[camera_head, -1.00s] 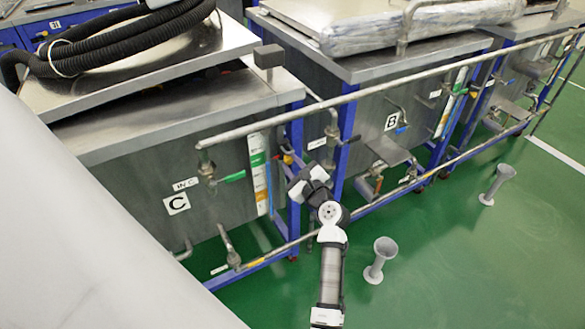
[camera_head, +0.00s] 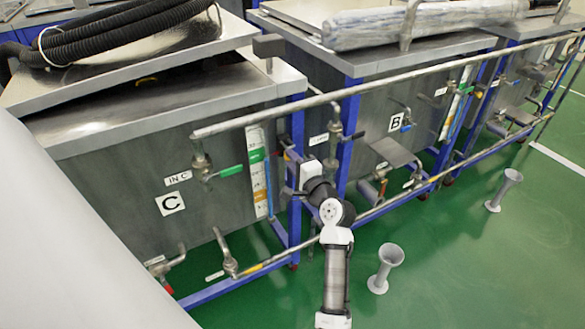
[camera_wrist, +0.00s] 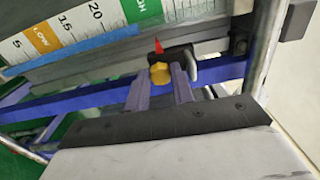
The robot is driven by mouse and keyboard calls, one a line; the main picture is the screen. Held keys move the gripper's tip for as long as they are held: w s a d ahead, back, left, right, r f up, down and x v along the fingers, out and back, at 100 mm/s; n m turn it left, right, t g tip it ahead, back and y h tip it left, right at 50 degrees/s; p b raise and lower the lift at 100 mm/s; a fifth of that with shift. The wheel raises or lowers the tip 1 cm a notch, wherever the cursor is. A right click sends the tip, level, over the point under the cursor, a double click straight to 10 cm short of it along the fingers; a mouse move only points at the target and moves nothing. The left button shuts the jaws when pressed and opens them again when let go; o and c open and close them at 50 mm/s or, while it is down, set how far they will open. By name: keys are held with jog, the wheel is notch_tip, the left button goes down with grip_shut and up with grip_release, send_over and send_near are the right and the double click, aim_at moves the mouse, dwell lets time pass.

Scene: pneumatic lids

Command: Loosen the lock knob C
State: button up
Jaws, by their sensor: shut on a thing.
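The yellow lock knob C (camera_wrist: 160,74) shows in the wrist view, with a small red pointed piece just above it and a dark bracket around it. It sits at the blue frame, beside the level scale. My gripper (camera_wrist: 159,84) has its two purple-grey fingers on either side of the knob, shut on it. In the head view my gripper (camera_head: 290,178) is at the blue post right of tank C (camera_head: 110,185); the knob is hidden or too small to make out there.
A green-handled valve (camera_head: 230,171) and a level scale (camera_head: 258,170) are left of my gripper. A long pipe (camera_head: 270,118) runs above it. Tank B (camera_head: 375,110) stands to the right. Grey funnel stands (camera_head: 385,265) are on the green floor, which is otherwise open.

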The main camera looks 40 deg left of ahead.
jog(key=shift+f+n+b, duration=0.1)
jog(key=shift+n+b, duration=2.2)
jog(key=shift+n, duration=0.7)
jog(key=o, duration=1)
jog(key=b+v, duration=0.1)
jog(key=v, duration=1.2)
jog(key=shift+d+b, duration=0.35)
jog(key=shift+d, duration=0.05)
